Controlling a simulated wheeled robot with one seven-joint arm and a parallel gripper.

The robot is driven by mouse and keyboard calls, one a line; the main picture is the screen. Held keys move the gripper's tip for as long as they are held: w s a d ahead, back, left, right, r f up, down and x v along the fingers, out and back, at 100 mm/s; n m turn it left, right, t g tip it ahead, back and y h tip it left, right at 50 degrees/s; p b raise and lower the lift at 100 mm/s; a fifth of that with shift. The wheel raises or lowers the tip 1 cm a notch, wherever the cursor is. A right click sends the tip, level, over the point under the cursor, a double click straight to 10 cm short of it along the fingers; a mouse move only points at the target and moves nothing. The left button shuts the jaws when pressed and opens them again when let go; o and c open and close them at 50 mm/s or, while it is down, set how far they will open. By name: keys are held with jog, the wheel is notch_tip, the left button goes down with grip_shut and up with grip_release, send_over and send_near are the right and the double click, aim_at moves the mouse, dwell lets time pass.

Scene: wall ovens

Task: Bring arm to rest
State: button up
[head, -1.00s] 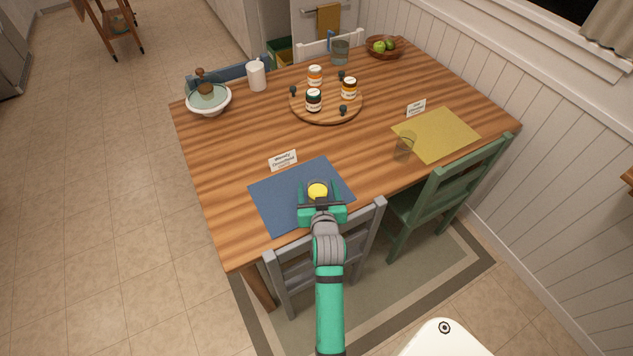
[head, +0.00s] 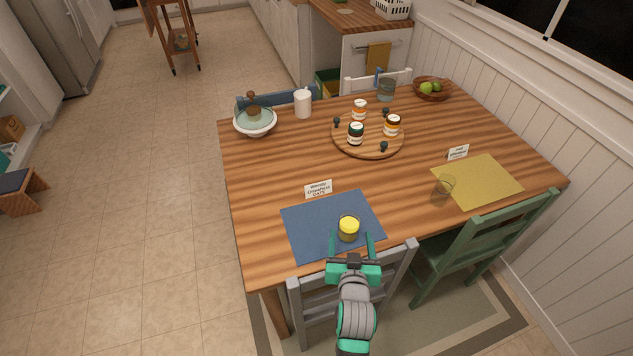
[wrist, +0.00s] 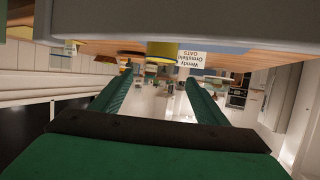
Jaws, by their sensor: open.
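My gripper (head: 351,246) is open, with its two green fingers apart, at the near edge of the blue placemat (head: 305,226). A glass with yellow contents (head: 348,229) stands upright on the placemat, just beyond the fingertips. Nothing shows held between the fingers. In the wrist view the fingers (wrist: 150,92) are spread, and the yellow glass (wrist: 163,50) shows beyond them near the top. My arm reaches in over the grey chair (head: 310,300) at the table's near side.
The wooden table (head: 270,170) carries a round board (head: 368,150) with jars, a white-rimmed bowl (head: 256,121), a white mug (head: 303,103), an empty glass (head: 444,187) and a yellow placemat (head: 480,180). A green chair (head: 480,240) stands right of my arm. Open floor lies left.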

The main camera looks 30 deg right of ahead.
jog(key=a+n, duration=0.1)
jog(key=a, duration=0.3)
jog(key=s+a+n+t, duration=0.1)
jog(key=a, duration=0.2)
jog(key=a+f+t+y, duration=0.1)
jog(key=a, duration=0.3)
jog(key=shift+s+a+n, duration=0.35)
jog(key=shift+s+n, duration=0.05)
jog(key=s+a+r+n+t+y, duration=0.1)
jog(key=s+a+n+y, duration=0.3)
jog(key=s+a, duration=1.7)
jog(key=a+t+y, duration=0.1)
jog(key=y, duration=0.2)
jog(key=shift+s+r, duration=0.35)
jog(key=shift+r, duration=0.05)
